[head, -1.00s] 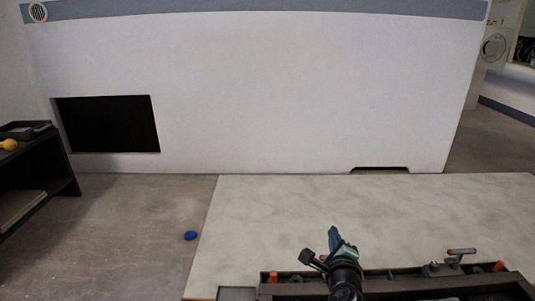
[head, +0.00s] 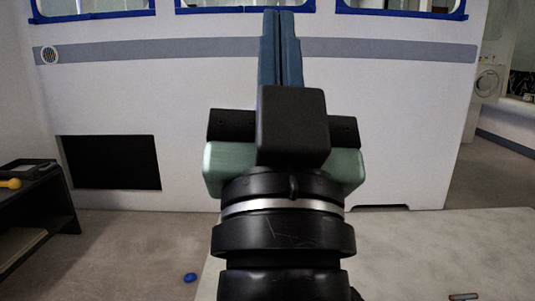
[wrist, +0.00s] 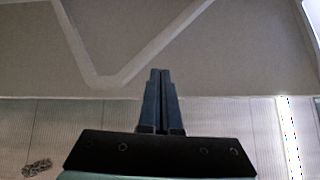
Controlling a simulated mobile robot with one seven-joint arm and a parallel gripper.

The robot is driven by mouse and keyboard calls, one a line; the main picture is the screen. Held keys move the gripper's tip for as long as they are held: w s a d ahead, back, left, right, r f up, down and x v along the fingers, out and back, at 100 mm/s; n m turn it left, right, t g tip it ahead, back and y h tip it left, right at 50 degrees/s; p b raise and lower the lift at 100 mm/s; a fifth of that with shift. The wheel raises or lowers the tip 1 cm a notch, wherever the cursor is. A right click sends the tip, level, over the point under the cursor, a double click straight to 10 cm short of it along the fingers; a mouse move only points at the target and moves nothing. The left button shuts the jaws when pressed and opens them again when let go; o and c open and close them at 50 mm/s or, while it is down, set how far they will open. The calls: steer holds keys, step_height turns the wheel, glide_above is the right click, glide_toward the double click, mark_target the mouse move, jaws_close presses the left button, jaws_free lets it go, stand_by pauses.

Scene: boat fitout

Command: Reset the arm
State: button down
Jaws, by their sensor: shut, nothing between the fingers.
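My gripper (head: 279,14) stands upright in the middle of the head view, large and close to the camera. Its two blue fingers point up and lie side by side, shut and empty. Its tips reach up in front of the blue-edged windows. In the wrist view my gripper (wrist: 160,72) is also shut, with nothing between the fingers and a grey surface with pale strips behind it. My arm hides part of the white wall and the pale table top.
The pale table top (head: 430,250) is at the lower right, with a small object (head: 463,296) at the bottom edge. A blue round item (head: 190,277) lies on the floor. A dark shelf (head: 35,215) stands at left. The white wall (head: 420,110) has a black panel (head: 110,162).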

steer(key=s+a+r+n+t, duration=0.1)
steer(key=s+r, duration=0.2)
steer(key=s, duration=0.2)
step_height(320, 180, up, 37)
steer(key=w+p, duration=0.1)
steer(key=p, duration=3.7)
steer(key=shift+w, duration=0.2)
